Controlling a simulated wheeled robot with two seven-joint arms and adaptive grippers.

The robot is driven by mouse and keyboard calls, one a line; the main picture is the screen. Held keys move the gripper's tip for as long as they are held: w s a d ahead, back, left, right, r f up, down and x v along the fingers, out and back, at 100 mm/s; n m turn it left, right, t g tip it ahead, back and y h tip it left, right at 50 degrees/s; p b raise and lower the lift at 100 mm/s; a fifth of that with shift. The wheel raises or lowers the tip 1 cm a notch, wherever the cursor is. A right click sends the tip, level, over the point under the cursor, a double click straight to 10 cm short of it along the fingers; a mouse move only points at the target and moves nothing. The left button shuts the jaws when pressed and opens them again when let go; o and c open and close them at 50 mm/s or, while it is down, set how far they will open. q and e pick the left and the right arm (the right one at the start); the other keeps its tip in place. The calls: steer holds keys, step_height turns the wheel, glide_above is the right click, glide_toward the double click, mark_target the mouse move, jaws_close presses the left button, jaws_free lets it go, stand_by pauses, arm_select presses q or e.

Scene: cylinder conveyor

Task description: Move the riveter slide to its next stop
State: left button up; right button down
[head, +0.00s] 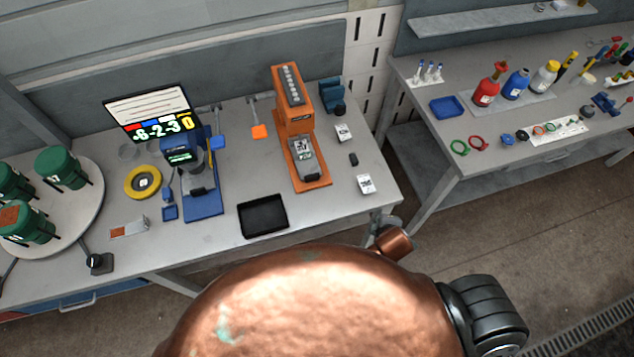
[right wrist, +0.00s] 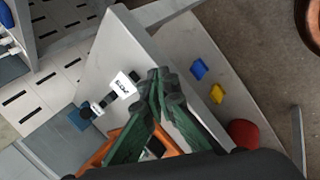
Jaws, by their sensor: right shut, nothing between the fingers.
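An orange machine (head: 293,110) stands upright on the grey bench in the head view, with a row of grey pieces on its top face and a grey block (head: 303,157) low on its front; I take it for the riveter, but which part is the slide I cannot tell. In the right wrist view my right gripper (right wrist: 160,85) has its green fingers together, with nothing between them. An orange part (right wrist: 97,155) shows behind the fingers, partly hidden by them. Whether they touch it I cannot tell. My left gripper is in neither view.
A blue press (head: 205,195), a black tray (head: 262,216), a yellow ring (head: 143,182) and a round stand with green canisters (head: 62,168) share the bench. A large copper rounded body (head: 300,300) blocks the lower head view. Another bench (head: 480,155) stands right.

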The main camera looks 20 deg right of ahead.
steer(key=w+a+r+n+t, duration=0.1)
steer(key=w+a+n+t, duration=0.2)
steer(key=w+a+n, duration=0.65)
steer(key=n+t+y, duration=0.2)
steer(key=n+y, duration=0.1)
steer(key=n, duration=1.1)
glide_toward(314, 174)
steer(key=f, duration=0.6)
steer(key=shift+w+a, duration=0.15)
steer(key=shift+w, duration=0.2)
steer(key=w, duration=0.3)
steer(key=shift+r, duration=0.15)
steer(key=shift+w, duration=0.4)
steer(key=w+p, duration=0.2)
steer(key=w, duration=0.2)
steer(key=shift+w+a+r, duration=0.1)
steer(key=shift+w, duration=0.5)
steer(key=shift+r, duration=0.1)
